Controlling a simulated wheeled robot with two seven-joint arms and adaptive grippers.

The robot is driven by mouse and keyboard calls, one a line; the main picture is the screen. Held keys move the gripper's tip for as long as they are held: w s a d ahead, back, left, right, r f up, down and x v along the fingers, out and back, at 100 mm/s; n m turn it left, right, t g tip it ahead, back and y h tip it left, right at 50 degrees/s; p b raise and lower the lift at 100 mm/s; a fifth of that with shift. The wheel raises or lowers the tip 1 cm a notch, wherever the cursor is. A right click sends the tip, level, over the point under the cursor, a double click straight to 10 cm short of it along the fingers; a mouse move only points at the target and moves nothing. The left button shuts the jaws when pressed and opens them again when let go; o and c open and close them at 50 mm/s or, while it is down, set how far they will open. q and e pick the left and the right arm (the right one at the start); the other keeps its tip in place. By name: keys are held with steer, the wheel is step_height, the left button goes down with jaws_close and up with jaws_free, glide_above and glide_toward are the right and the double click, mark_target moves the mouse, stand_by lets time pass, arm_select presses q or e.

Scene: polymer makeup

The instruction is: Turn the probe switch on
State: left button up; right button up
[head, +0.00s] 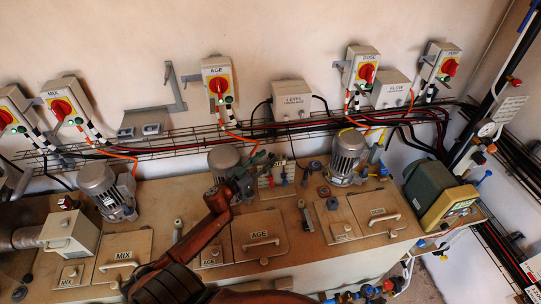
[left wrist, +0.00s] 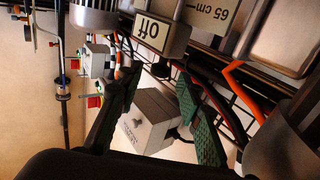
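A grey wall box labelled LEVEL, with smaller print under it that I cannot read for certain (head: 291,101), hangs at the middle of the wall. No switch reads clearly on it in the head view. My left gripper (head: 256,166) is below and left of this box, over the tank top. In the left wrist view, its two green-padded fingers (left wrist: 158,80) are apart with nothing held. A light grey box (left wrist: 152,120) with a small toggle shows beyond and between them; I cannot tell the toggle's position. My right gripper is not in view.
A wire cable tray (head: 175,143) runs along the wall below the boxes. Motors (head: 348,156) and lidded hatches (head: 259,230) cover the tank top.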

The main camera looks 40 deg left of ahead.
arm_select(q)
steer(key=s, duration=0.8)
steer(key=shift+s, duration=0.35)
steer(key=shift+a, duration=0.1)
